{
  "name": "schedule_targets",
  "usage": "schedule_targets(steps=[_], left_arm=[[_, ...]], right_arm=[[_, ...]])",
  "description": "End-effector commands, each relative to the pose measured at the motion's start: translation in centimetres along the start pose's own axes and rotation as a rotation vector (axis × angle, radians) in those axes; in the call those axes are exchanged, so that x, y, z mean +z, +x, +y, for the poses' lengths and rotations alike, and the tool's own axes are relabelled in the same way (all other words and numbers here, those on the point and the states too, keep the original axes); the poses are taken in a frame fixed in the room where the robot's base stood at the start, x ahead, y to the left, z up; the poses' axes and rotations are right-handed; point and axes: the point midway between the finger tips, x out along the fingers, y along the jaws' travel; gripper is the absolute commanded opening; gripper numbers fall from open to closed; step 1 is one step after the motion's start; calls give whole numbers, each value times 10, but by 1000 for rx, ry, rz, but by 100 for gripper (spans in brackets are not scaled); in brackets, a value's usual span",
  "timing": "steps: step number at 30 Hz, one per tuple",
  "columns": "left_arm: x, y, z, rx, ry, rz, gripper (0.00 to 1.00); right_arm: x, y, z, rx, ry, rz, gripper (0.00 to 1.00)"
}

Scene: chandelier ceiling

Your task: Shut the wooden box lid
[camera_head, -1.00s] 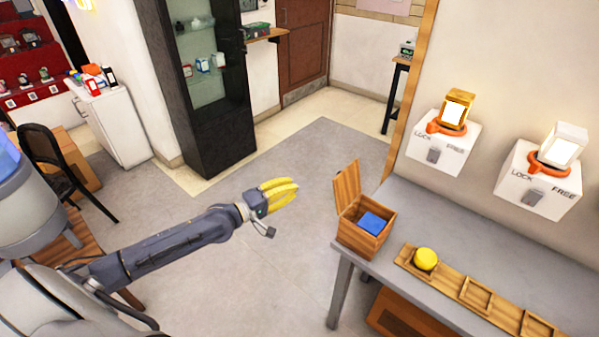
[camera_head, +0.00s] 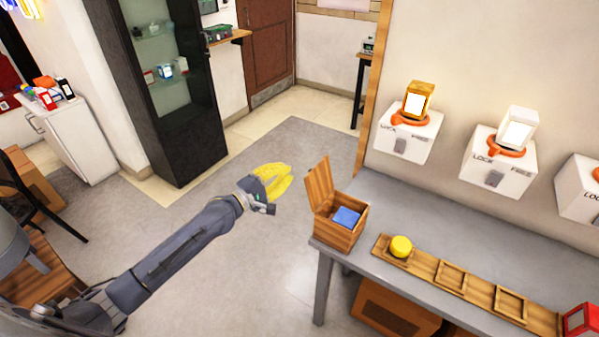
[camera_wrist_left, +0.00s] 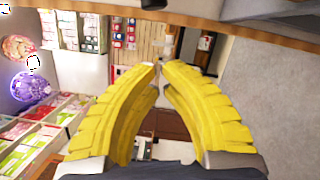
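The wooden box (camera_head: 341,231) stands at the left end of the grey table, with a blue block (camera_head: 346,217) inside it. Its wooden lid (camera_head: 320,187) stands raised on the box's left side, tilted up and open. My left gripper (camera_head: 284,181) has yellow fingers and is in the air left of the lid, apart from it. In the left wrist view my left gripper (camera_wrist_left: 159,76) shows its fingertips close together with a narrow gap and nothing between them. The box does not show in the wrist view. My right gripper is not in view.
The grey table (camera_head: 480,233) bears a wooden tray (camera_head: 451,274) with a yellow round block (camera_head: 401,247). A red object (camera_head: 580,322) stands at its right end. White lock boxes (camera_head: 408,135) hang on the wall behind. Open floor lies left of the table.

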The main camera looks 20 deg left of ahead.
Motion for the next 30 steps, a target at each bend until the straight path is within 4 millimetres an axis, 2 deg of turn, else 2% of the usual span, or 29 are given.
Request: schedule_targets(steps=[3,16,30], left_arm=[[2,21,0,1,-2,-1,0],[33,25,0,1,0,-2,0],[39,26,0,-1,1,0,0]], right_arm=[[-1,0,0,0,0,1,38],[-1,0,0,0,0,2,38],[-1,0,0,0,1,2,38]])
